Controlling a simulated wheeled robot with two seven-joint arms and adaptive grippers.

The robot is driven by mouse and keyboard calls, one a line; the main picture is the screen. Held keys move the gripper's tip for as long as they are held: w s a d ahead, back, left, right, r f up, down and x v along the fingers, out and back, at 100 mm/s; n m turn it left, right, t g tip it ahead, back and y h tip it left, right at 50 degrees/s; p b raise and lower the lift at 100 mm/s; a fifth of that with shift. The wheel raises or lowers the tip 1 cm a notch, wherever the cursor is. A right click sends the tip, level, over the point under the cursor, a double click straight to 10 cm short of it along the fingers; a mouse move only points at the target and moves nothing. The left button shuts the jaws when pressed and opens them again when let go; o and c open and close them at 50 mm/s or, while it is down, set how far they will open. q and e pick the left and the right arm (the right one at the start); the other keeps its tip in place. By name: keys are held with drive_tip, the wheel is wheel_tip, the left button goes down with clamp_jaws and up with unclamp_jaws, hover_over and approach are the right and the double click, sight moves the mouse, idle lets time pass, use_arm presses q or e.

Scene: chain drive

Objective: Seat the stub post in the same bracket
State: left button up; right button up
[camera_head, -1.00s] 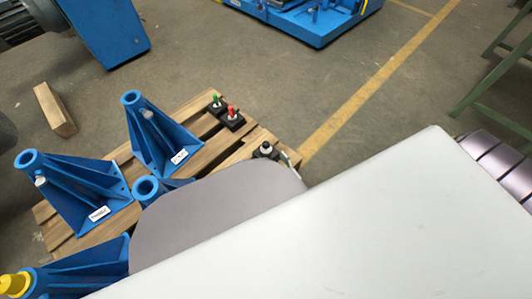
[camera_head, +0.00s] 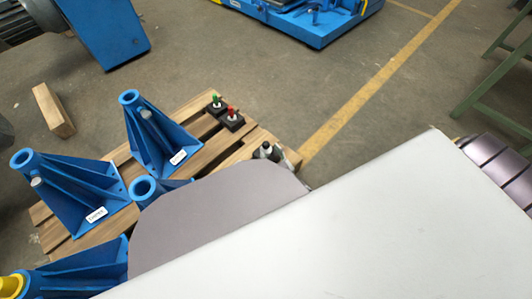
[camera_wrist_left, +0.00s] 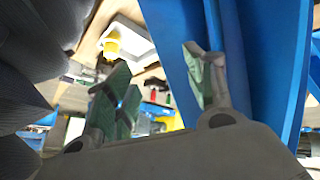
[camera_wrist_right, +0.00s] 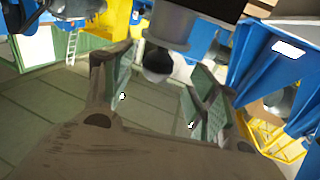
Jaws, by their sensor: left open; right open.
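A short post (camera_head: 265,151) with a pale collar stands at the pallet's right corner; I cannot be sure it is the stub post. In the right wrist view a dark, rounded post end with a grey collar (camera_wrist_right: 167,25) lies between the open fingers of my right gripper (camera_wrist_right: 158,68). In the head view, my own arm hides most of that gripper. Blue brackets (camera_head: 160,143) stand on the pallet, another (camera_head: 75,195) at left; which one is meant I cannot tell. My left gripper (camera_wrist_left: 157,68) is open and empty, close by a blue surface (camera_wrist_left: 270,60).
The wooden pallet (camera_head: 62,232) bears several blue brackets and small posts with green (camera_head: 216,101) and red (camera_head: 231,115) tops on black bases. A bracket with a yellow collar (camera_head: 12,286) is at bottom left. A wooden block (camera_head: 53,111) lies on open floor.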

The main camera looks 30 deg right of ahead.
sight(268, 148)
drive_tip(key=shift+w+b, duration=0.3)
drive_tip(key=shift+w, duration=0.45)
drive_tip(key=shift+w+b, duration=0.4)
drive_tip(key=shift+w, duration=0.45)
drive_tip(key=shift+w+r, duration=0.1)
drive_tip(key=shift+w, duration=0.65)
use_arm(q)
drive_tip(key=f, duration=0.1)
drive_tip(key=s+f, duration=0.1)
drive_tip(key=shift+d+f+h, duration=0.2)
drive_tip(key=shift+f+h, duration=0.1)
drive_tip(key=shift+f, duration=0.1)
drive_tip(key=shift+r, duration=0.1)
